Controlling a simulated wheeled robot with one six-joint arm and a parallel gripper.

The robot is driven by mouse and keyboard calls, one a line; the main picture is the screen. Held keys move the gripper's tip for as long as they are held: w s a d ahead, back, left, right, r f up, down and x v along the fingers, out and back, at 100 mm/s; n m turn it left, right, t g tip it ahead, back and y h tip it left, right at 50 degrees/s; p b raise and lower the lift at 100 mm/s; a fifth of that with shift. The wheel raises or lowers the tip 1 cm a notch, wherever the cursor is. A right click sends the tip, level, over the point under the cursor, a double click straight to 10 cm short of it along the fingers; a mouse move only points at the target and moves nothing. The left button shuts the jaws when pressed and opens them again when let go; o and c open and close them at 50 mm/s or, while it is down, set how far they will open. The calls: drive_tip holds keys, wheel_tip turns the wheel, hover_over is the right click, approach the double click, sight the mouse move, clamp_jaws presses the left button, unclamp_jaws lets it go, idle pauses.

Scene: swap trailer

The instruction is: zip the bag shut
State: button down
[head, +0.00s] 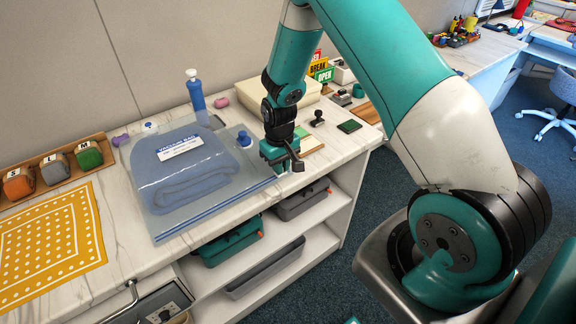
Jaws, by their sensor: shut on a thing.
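The clear vacuum bag (160,208) lies flat on the counter with a folded blue-grey cloth (205,160) inside and a white label (180,147). A blue zip strip (215,208) runs along its front edge, from lower left to the right corner. My gripper (282,168) points down at the right end of this strip, shut on what seems to be the zip slider. The slider itself is hidden by the jaws. A blue round cap (244,139) sits at the bag's right side.
A blue hand pump (196,92) stands behind the bag. Left are a wooden tray (48,157) of rolled cloths and a yellow dotted cloth (52,238). A stamp (318,118) and green pad (349,126) lie to the right. The counter's front edge runs close to the zip.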

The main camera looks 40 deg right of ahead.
drive_tip(key=shift+d, duration=0.2)
drive_tip(key=c, duration=1.2)
unclamp_jaws()
drive_tip(key=shift+o, duration=0.2)
drive_tip(key=shift+r, duration=0.1)
wheel_tip(320, 180, up, 17)
drive_tip(key=b, duration=0.2)
drive_tip(key=shift+r, duration=0.15)
